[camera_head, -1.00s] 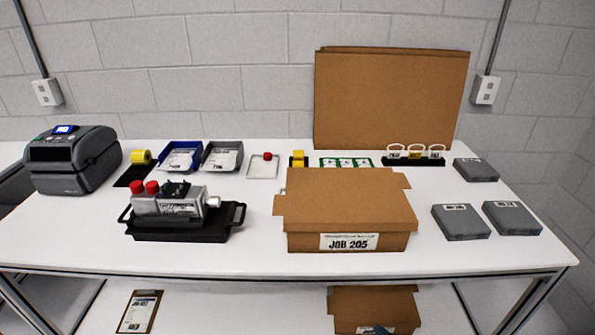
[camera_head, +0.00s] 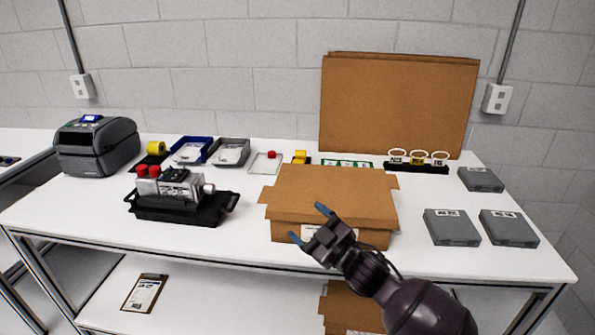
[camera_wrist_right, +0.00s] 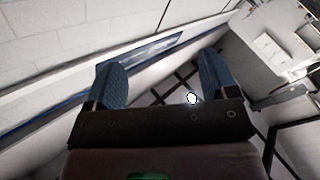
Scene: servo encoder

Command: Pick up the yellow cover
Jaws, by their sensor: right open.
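A small yellow piece (camera_head: 300,156) shows behind the cardboard box, partly hidden by it. A yellow roll (camera_head: 156,148) stands at the back left beside the printer. I cannot tell for sure which of them is the yellow cover. My right gripper (camera_head: 308,224) is open and empty in front of the cardboard box, well short of both yellow things. In the right wrist view its two blue fingers (camera_wrist_right: 162,82) are spread with nothing between them, and no yellow thing shows there. My left gripper is not in view.
The closed cardboard box (camera_head: 328,192) stands at the table's middle. A black tray (camera_head: 178,210) with a servo unit is to its left. Grey flat boxes (camera_head: 452,227) lie at right. A tag rack (camera_head: 416,167) and a large cardboard sheet (camera_head: 398,103) stand behind.

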